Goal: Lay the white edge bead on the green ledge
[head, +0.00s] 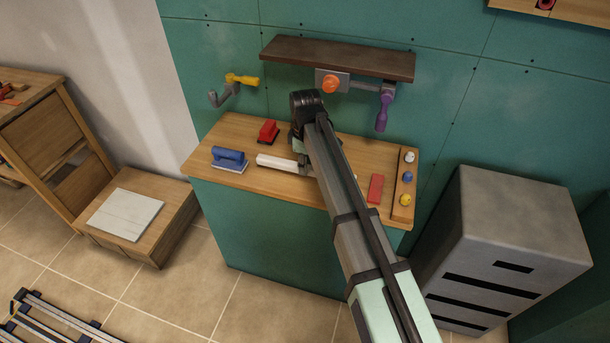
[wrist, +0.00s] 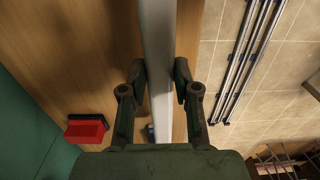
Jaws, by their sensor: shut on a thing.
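The white edge bead (head: 278,162) is a long pale bar over the wooden top of the green-fronted bench (head: 340,197). My gripper (head: 303,157) is shut on it, and my arm hides part of the bead. In the wrist view the bead (wrist: 157,45) runs lengthwise between the two fingers of my gripper (wrist: 160,82). I cannot tell whether it touches the bench top or hangs just above it. The bench front (head: 262,240) and the wall are green; a separate green ledge is not clearly seen. The wall shelf (head: 335,57) is dark brown.
On the bench stand a blue float (head: 229,158), a red block tool (head: 268,131), a red bar (head: 375,188) and a rack of coloured knobs (head: 405,185). Wall hooks with yellow (head: 242,80) and purple (head: 383,108) handles are behind. A grey cabinet (head: 515,250) stands right.

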